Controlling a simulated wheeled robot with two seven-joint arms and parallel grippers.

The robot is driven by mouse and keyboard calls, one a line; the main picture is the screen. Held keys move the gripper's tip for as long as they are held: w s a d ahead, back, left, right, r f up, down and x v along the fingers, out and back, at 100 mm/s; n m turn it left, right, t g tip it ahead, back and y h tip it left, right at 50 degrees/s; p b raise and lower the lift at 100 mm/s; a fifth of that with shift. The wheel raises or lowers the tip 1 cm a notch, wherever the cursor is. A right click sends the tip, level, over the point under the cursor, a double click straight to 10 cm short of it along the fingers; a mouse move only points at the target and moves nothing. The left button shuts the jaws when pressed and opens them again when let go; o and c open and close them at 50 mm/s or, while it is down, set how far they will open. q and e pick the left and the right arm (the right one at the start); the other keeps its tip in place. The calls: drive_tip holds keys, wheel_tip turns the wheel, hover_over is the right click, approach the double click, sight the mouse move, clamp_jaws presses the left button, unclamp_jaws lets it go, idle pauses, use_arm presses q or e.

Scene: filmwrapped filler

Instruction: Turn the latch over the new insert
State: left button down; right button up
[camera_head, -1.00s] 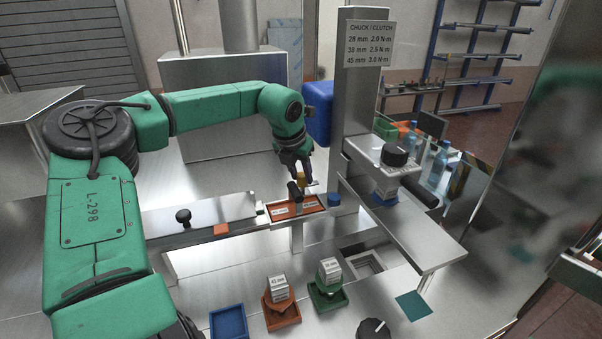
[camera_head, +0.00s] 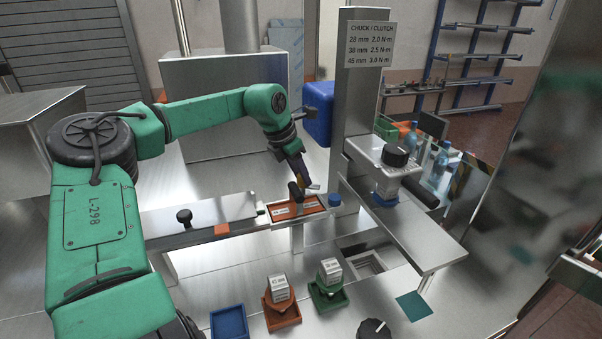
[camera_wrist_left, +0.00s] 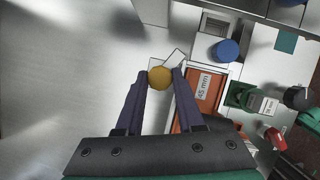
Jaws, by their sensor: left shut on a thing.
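My left gripper (camera_head: 303,184) is at the far edge of the orange insert (camera_head: 312,209), which lies in the fixture on the metal rail. In the left wrist view, my left gripper (camera_wrist_left: 160,80) is shut on a round amber knob (camera_wrist_left: 160,77), which I take to be the latch's knob. A thin plate edge shows just beyond it. The orange insert (camera_wrist_left: 203,75), labelled 45 mm, lies right of the knob, partly covered by a finger. From these views I cannot tell how far the latch reaches over the insert. My right gripper is not in view.
A press column (camera_head: 360,110) rises behind to the right. Blue (camera_head: 229,322), orange (camera_head: 283,314) and green (camera_head: 328,298) trays stand in front.

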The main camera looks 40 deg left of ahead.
use_arm(q)
drive_tip(key=m+h, duration=0.1)
drive_tip(key=m, duration=0.2)
drive_tip(key=shift+a+m+g, duration=0.15)
drive_tip(key=shift+m+g, duration=0.15)
drive_tip(key=shift+m, duration=0.1)
drive_tip(key=m+g+h, duration=0.1)
drive_tip(key=m, duration=0.2)
drive_tip(key=shift+w+m+p, duration=0.15)
drive_tip(key=shift+m+p, duration=0.15)
drive_tip(key=shift+w+a+m+g+h+p, duration=0.1)
drive_tip(key=shift+m+g+h+p, duration=0.25)
drive_tip(key=shift+m, duration=0.95)
drive_tip(key=shift+m+g+h+p, duration=0.15)
drive_tip(key=shift+m+g+h, duration=0.3)
drive_tip(key=shift+m, duration=0.85)
drive_tip(key=c, duration=0.5)
unclamp_jaws()
